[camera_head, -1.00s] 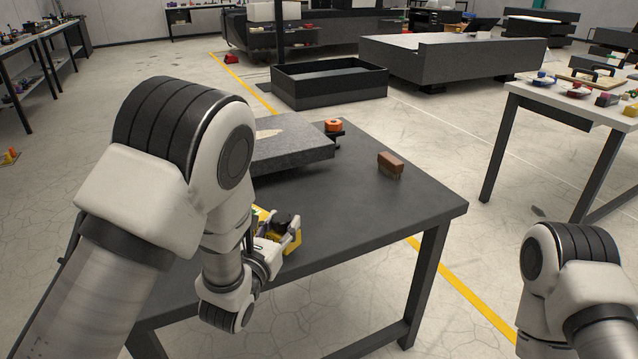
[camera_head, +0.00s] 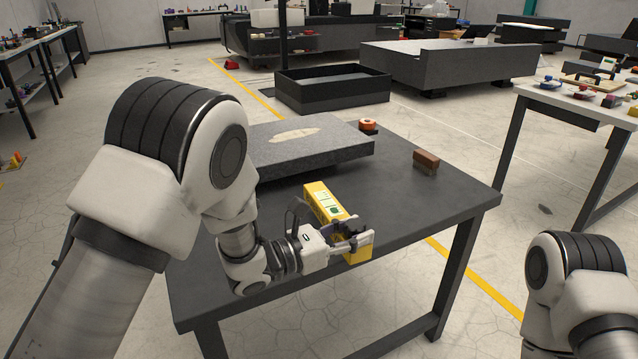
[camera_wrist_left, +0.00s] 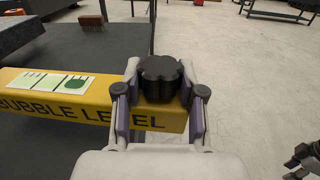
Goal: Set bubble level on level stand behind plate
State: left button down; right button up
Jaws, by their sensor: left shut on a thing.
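The bubble level is a long yellow block (camera_head: 322,203) with a white and green label. My left gripper (camera_head: 350,240) is shut on it near its near end, over the table's front edge. In the left wrist view the yellow level (camera_wrist_left: 52,98) reads "BUBBLE LEVEL", and a black knob (camera_wrist_left: 160,78) sits between the fingers. The plate is a thick grey granite slab (camera_head: 330,155) on the dark table, beyond the level. A small black stand with an orange round piece (camera_head: 368,124) is at the slab's far right corner; I cannot tell if it is the level stand.
A brown wooden-backed brush (camera_head: 426,160) stands on the dark table (camera_head: 430,200) at the right. The table is bare between brush and slab. A cluttered bench (camera_head: 575,105) is at far right. A dark part at the wrist view's right edge may be my right gripper (camera_wrist_left: 304,158).

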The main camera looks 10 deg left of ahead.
pick_arm(q)
jog(key=w, duration=0.5)
jog(key=w+f, duration=0.1)
jog(key=w, duration=0.4)
jog(key=w+d, duration=0.1)
jog(key=w, duration=0.4)
jog(key=shift+w+d+f, duration=0.1)
jog(key=shift+w+f, duration=0.25)
jog(key=shift+w, duration=0.05)
notch_tip(320, 180, down, 3)
jog(key=shift+f+b, duration=0.15)
jog(key=shift+b, duration=0.15)
jog(key=c, duration=0.7)
grip_release()
jog(key=shift+f, duration=0.1)
jog(key=shift+s, duration=0.1)
jog(key=v, duration=1.2)
jog(key=shift+p, duration=0.3)
